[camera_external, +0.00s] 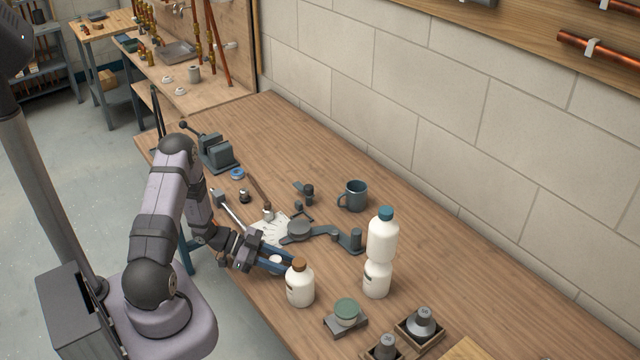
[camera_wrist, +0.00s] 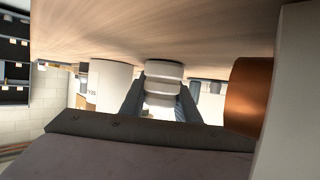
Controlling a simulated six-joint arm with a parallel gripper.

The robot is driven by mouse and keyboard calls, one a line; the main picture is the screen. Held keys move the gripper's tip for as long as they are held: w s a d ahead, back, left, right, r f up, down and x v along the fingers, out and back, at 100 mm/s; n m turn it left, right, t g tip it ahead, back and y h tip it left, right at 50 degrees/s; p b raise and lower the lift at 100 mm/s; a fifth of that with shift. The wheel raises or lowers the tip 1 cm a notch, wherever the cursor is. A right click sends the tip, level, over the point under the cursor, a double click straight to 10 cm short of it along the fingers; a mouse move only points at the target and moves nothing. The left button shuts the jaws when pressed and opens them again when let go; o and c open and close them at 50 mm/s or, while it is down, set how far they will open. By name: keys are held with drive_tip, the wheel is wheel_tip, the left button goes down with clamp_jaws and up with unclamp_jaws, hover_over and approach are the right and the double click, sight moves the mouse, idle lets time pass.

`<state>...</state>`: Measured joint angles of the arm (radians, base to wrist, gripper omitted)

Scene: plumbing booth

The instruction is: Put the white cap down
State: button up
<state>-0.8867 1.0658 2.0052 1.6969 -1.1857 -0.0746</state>
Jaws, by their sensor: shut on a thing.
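The white cap (camera_wrist: 163,82) sits between the two blue fingers of my gripper (camera_wrist: 161,100) in the wrist view, where the table fills the top of the picture. My gripper is shut on it. In the external view my gripper (camera_external: 278,262) is low over the table's near edge, with the white cap (camera_external: 276,259) a small pale spot between its fingers. I cannot tell whether the cap touches the table.
A white bottle with a brown cap (camera_external: 300,285) stands close beside my fingers; its brown cap (camera_wrist: 246,95) looms at right in the wrist view. Stacked white bottles (camera_external: 382,242), a grey lever-like tool (camera_external: 300,231) and a mug (camera_external: 354,195) stand beyond. The back right tabletop is clear.

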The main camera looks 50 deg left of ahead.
sight(271, 258)
drive_tip(key=shift+f, duration=0.1)
drive_tip(key=o, duration=1)
drive_tip(key=b+v, duration=0.3)
drive_tip(key=v, duration=0.7)
drive_tip(key=shift+a, duration=0.1)
drive_tip(key=shift+b+v, duration=0.3)
drive_tip(key=shift+v, duration=0.7)
